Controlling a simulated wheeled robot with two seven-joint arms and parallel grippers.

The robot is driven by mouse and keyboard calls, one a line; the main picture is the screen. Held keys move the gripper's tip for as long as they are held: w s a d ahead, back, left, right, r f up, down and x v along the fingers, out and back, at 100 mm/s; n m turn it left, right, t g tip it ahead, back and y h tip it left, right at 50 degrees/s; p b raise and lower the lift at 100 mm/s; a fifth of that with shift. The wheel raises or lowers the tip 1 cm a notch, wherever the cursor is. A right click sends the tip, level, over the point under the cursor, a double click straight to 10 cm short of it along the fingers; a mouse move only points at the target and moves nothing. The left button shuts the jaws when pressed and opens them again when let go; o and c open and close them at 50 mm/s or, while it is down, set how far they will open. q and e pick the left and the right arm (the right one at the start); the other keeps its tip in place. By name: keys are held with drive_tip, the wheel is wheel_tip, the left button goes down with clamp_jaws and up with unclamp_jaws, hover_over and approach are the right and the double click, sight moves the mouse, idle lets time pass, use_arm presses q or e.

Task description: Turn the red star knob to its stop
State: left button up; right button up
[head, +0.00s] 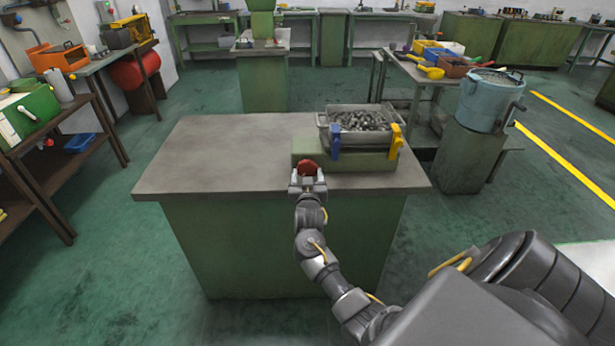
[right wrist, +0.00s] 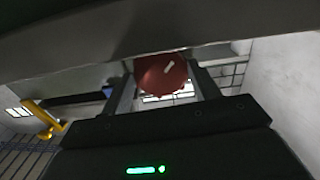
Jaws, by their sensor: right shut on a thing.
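The red star knob (head: 307,168) is on the front of the green box (head: 345,161) that stands on the bench. My right gripper (head: 308,180) is at the knob and shut on it, with a finger on either side. In the right wrist view the knob (right wrist: 164,75) sits between the two fingers, and a pale mark shows on its face. The gripper hides the lower part of the knob in the head view. My left gripper does not show.
A metal tray of small grey parts (head: 362,121) sits on the green box, with a blue clip (head: 335,141) and a yellow clip (head: 397,140) at its front. The bench top (head: 220,150) is bare to the left. A blue-grey drum (head: 486,101) stands on a pedestal at the right.

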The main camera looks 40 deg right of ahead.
drive_tip(key=m+b, duration=0.1)
drive_tip(key=m, duration=0.4)
drive_tip(key=shift+a, duration=0.1)
drive_tip(key=shift+m, duration=0.3)
idle(0.4)
drive_tip(key=o, duration=1)
drive_tip(key=shift+s+a+r, duration=0.1)
drive_tip(key=shift+p+v, duration=2.9)
drive_tip(key=shift+v, duration=2.35)
